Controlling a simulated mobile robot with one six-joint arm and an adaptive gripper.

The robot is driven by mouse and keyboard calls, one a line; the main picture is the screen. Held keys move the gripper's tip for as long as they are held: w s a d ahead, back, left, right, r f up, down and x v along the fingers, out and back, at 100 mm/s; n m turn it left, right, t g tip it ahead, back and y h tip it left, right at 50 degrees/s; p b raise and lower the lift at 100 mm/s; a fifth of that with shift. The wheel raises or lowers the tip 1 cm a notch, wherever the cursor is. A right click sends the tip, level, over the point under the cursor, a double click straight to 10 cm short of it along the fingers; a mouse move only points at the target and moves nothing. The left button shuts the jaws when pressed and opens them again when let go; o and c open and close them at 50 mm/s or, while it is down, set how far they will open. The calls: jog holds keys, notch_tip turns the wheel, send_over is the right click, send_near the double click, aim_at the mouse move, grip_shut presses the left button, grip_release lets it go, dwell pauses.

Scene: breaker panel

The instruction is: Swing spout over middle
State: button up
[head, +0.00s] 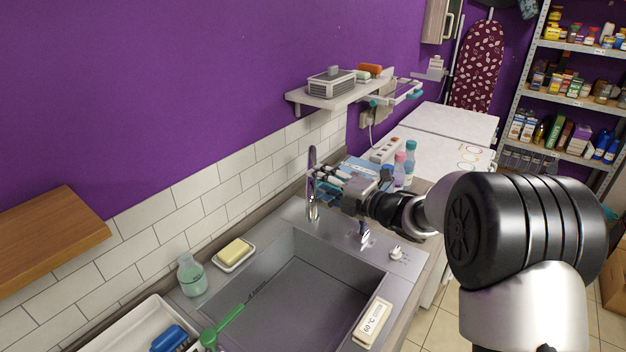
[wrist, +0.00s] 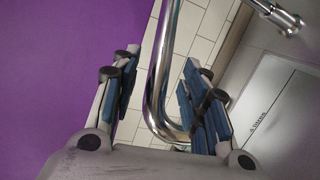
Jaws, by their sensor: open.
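The chrome spout (head: 312,170) rises from the back edge of the sink (head: 292,300) in the head view. My gripper (head: 325,182) is at the spout's upright part, to its right. In the wrist view the spout's chrome tube (wrist: 162,75) runs between the two blue-padded fingers of my gripper (wrist: 160,100). The fingers are open, with a gap to the tube on both sides.
A yellow sponge on a dish (head: 235,253) and a green bottle (head: 191,274) stand left of the sink. A green-handled brush (head: 225,325) leans at the basin's front left. A white thermometer block (head: 372,322) lies on the right rim. A shelf (head: 335,95) hangs above.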

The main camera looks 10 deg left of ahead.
jog(key=v, duration=0.8)
jog(key=s+d+r+m+t+h, duration=0.1)
jog(key=d+r+m+t+h, duration=0.1)
jog(key=d+r+m+h, duration=0.35)
jog(key=d+r+m+t+h, duration=0.35)
jog(key=d+m, duration=0.25)
jog(key=d, duration=0.2)
jog(key=s+d+m+g+h, duration=0.2)
jog(key=s+d+m+h, duration=0.3)
jog(key=s+d+m, duration=0.2)
jog(key=s+f+m+g, duration=0.2)
jog(key=s+f+m, duration=0.1)
jog(key=s, duration=0.7)
jog(key=s+f+m+g, duration=0.3)
jog(key=s+m, duration=0.2)
jog(key=s, duration=0.5)
jog(key=s+f+m+g, duration=0.3)
jog(key=s+m, duration=0.1)
jog(key=s, duration=0.6)
jog(key=shift+f, duration=0.3)
jog(key=shift+d+m, duration=0.1)
jog(key=shift+m, duration=0.15)
jog(key=shift+c, duration=0.5)
